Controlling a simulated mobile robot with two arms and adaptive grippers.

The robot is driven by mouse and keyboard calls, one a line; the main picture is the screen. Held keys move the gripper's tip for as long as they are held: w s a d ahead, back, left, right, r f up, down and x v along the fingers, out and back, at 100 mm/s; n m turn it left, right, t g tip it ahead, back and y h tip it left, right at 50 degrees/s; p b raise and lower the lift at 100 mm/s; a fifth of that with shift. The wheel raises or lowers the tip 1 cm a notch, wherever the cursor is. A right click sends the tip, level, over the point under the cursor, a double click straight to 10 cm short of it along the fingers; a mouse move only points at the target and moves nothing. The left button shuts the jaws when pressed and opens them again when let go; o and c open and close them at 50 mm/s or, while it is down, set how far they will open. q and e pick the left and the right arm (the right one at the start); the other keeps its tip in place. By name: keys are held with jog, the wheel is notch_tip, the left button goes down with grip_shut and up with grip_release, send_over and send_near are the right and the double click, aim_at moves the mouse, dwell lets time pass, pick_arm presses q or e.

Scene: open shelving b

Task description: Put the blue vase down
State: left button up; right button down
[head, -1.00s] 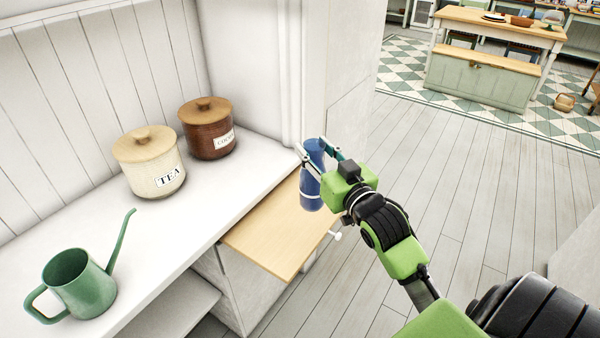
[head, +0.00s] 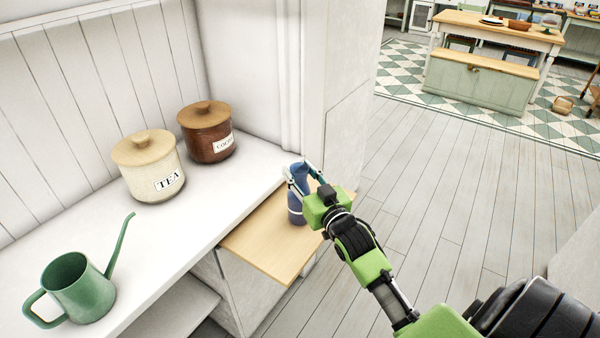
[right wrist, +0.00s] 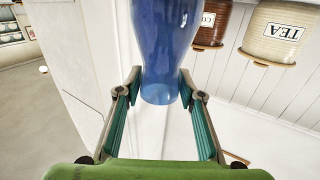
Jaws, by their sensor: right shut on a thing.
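The blue vase (head: 296,208) is upright in my right gripper (head: 297,177), over the far part of the pull-out wooden board (head: 262,243). Its base appears low over the board; I cannot tell whether it touches. In the right wrist view the vase (right wrist: 166,40) stands between the two fingers of the right gripper (right wrist: 160,86), which are shut on it. My left gripper is not in view.
A white counter (head: 175,225) runs left of the board. On it stand a green watering can (head: 82,288), a TEA canister (head: 150,170) and a brown canister (head: 207,135). A white wall end (head: 318,90) rises behind the vase. The board's near part is clear.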

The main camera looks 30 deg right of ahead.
jog(key=c, duration=1.4)
grip_release()
jog(key=shift+f, duration=0.1)
jog(key=shift+s, duration=0.1)
jog(key=s, duration=0.4)
jog(key=s+a, duration=0.1)
jog(key=s, duration=0.3)
jog(key=s+b, duration=0.1)
jog(key=s, duration=0.2)
jog(key=shift+s+a, duration=0.25)
jog(key=shift+s, duration=0.15)
